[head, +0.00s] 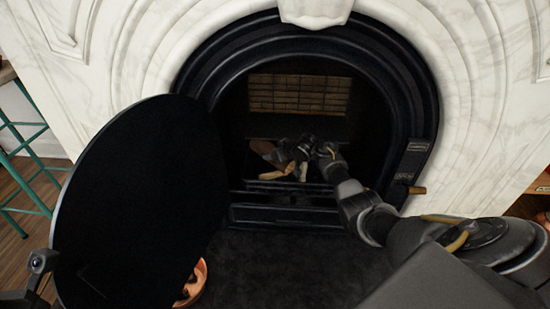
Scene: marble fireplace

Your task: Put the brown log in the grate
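My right arm reaches from the lower right into the dark fireplace opening. Its gripper (298,157) is low inside, over the grate (285,197). A brown piece of log (264,148) shows beside the gripper's left side, and a paler log (277,174) lies just below it. The gripper covers part of the wood, so I cannot tell whether its fingers are closed on a log or only touching it. Part of my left arm (40,264) shows at the lower left edge; I cannot make out its fingers.
A large black oval panel (140,200) stands at the left, hiding part of the hearth and opening. A copper-coloured container (196,283) shows behind its lower edge. White marble (480,110) surrounds the opening. The dark hearth (290,260) in front looks clear. A green-legged stool (25,150) is far left.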

